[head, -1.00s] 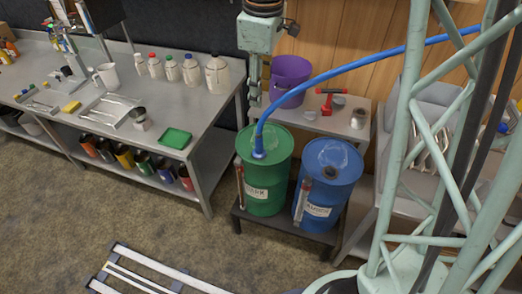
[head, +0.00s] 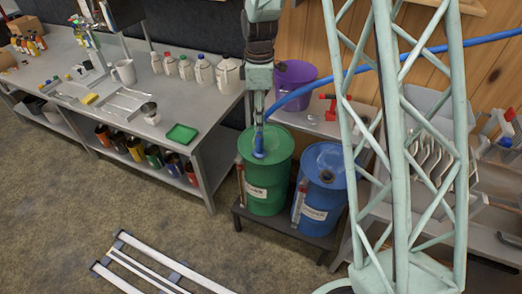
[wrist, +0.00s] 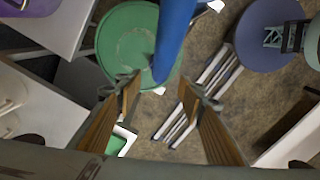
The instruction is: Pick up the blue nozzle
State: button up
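The blue nozzle (head: 259,153) stands at the top of the green drum (head: 266,190), on the end of the curving blue hose (head: 300,92). My gripper (head: 259,124) points down just above the nozzle. In the wrist view, my gripper (wrist: 163,85) has its two fingers spread wide apart, one on each side of the nozzle end (wrist: 160,72). The nozzle lies over the green drum lid (wrist: 125,40), with a visible gap to each finger. I see no contact. The nozzle's lower tip, where it meets the drum, is unclear.
A blue drum (head: 323,190) stands close on the right, on the same low dark stand. A purple bucket (head: 294,82) and a red tool (head: 333,103) are on the table behind. The left bench holds bottles and a green tray (head: 181,134). The floor in front is partly clear.

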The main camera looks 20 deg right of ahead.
aim_at(259, 146)
jog(key=shift+w+f, duration=0.15)
jog(key=shift+f, duration=0.75)
jog(key=shift+f+b, duration=0.65)
jog(key=shift+f, duration=3.65)
jog(key=shift+f, duration=0.1)
jog(key=shift+f+b, duration=0.65)
jog(key=shift+f, duration=1.85)
jog(key=shift+c, duration=0.5)
jog(key=c, duration=1.1)
